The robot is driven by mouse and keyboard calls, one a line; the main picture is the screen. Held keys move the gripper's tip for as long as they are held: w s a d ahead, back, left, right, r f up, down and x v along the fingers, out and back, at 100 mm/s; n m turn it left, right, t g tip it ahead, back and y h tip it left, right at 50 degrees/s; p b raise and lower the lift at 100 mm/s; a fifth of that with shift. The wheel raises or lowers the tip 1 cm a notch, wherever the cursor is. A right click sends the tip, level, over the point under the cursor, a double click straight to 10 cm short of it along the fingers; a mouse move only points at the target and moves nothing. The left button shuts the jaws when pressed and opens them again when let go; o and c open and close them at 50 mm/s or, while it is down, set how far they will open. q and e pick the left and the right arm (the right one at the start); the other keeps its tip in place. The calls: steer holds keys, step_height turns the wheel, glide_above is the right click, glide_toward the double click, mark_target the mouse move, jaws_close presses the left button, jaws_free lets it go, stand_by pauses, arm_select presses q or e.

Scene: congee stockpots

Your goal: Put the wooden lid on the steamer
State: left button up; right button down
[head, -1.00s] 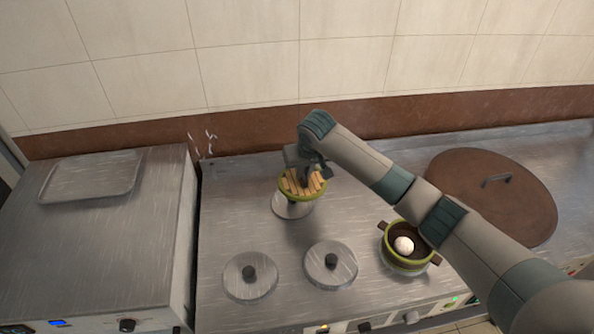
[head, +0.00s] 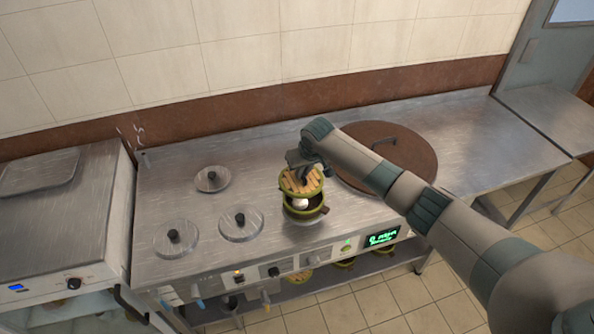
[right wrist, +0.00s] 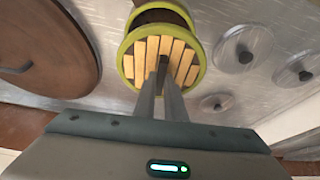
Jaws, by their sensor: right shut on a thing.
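The wooden lid (head: 300,180) has pale slats and a green rim. My right gripper (head: 308,168) is shut on it and holds it over the back part of the steamer. The lid (right wrist: 137,70) also shows in the right wrist view, with both fingers of my right gripper (right wrist: 163,72) closed at its middle. The steamer (head: 304,212) is a green and brown pot with side handles, standing at the front right of the cooktop. A white bun (head: 300,203) shows inside its uncovered front part. The lid hides the back of the steamer (right wrist: 160,17). My left gripper is out of view.
A large brown round lid (head: 386,157) with a handle lies right of the steamer. Several small metal covers with black knobs (head: 240,222) sit to its left. The control panel (head: 383,237) runs along the front. Bare steel counter (head: 470,150) lies at the far right.

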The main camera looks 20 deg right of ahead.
mark_target(305, 187)
steer(key=shift+s+d, duration=0.3)
steer(key=shift+d, duration=0.15)
steer(key=shift+w+a+f, duration=0.1)
steer(key=shift+w+f, duration=0.05)
steer(key=shift+f, duration=0.05)
steer(key=shift+f+b, duration=0.6)
step_height(305, 187, down, 4)
steer(key=b, duration=0.4)
steer(key=shift+f, duration=0.25)
steer(key=shift+p, duration=0.55)
stand_by(1.0)
steer(key=shift+f+b, duration=0.35)
steer(key=shift+f, duration=0.25)
stand_by(0.6)
steer(key=c, duration=2.1)
jaws_free()
steer(key=shift+r, duration=0.1)
